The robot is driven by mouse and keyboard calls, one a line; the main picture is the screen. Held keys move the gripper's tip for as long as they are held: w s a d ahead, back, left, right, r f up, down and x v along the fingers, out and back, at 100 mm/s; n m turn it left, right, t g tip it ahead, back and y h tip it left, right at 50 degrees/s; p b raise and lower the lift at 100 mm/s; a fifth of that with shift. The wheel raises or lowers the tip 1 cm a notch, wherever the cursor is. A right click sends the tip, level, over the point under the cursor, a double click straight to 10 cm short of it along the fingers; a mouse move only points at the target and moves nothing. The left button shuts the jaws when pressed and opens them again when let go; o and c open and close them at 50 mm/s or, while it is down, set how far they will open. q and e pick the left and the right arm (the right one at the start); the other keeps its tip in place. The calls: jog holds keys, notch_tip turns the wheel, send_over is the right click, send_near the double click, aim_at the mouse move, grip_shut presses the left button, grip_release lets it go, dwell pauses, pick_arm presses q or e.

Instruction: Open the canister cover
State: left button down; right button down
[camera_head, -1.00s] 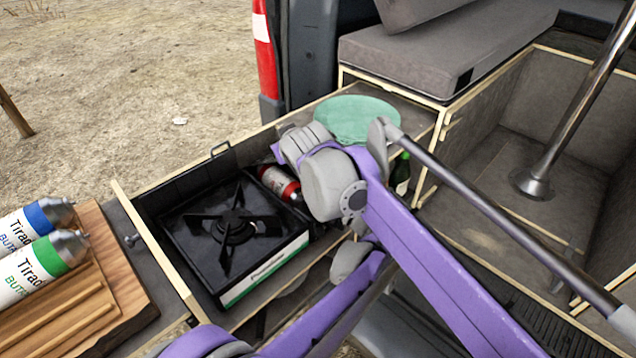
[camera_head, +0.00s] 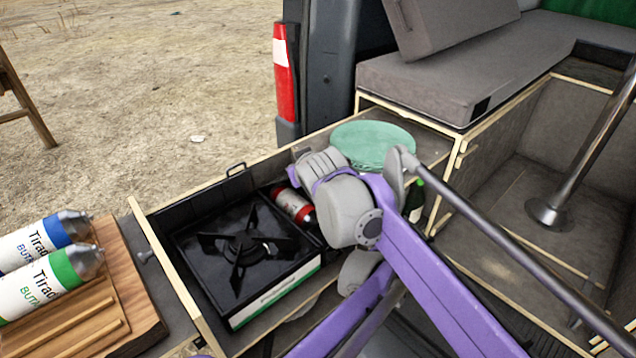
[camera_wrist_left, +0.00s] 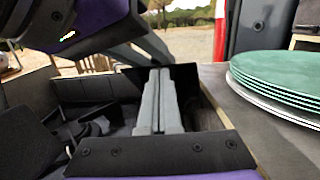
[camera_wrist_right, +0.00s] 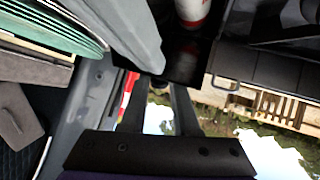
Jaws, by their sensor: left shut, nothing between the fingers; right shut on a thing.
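The black camping stove (camera_head: 245,250) sits in the pulled-out drawer. A red-and-white gas canister (camera_head: 293,205) lies at its right side, partly behind my arm; it also shows in the right wrist view (camera_wrist_right: 192,10). My right gripper (camera_wrist_right: 160,88) is shut on a dark edge beside the canister, apparently the canister cover (camera_wrist_right: 188,62), a glossy dark panel with a red reflection. How far the cover is raised, I cannot tell. My left gripper (camera_wrist_left: 158,72) is shut and empty, pointing over the drawer. Both gripper tips are hidden behind my arms in the head view.
A stack of green plates (camera_head: 372,145) stands on the counter behind my arms. A green bottle (camera_head: 415,200) is right of them. Two gas cartridges (camera_head: 50,280) lie on a wooden board (camera_head: 125,270) at the left. A table leg post (camera_head: 590,145) stands at the right.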

jog(key=c, duration=0.7)
grip_release()
jog(key=shift+s+d+f, duration=0.1)
jog(key=shift+d+f, duration=0.15)
jog(key=shift+o, duration=0.2)
jog(key=shift+a, duration=0.1)
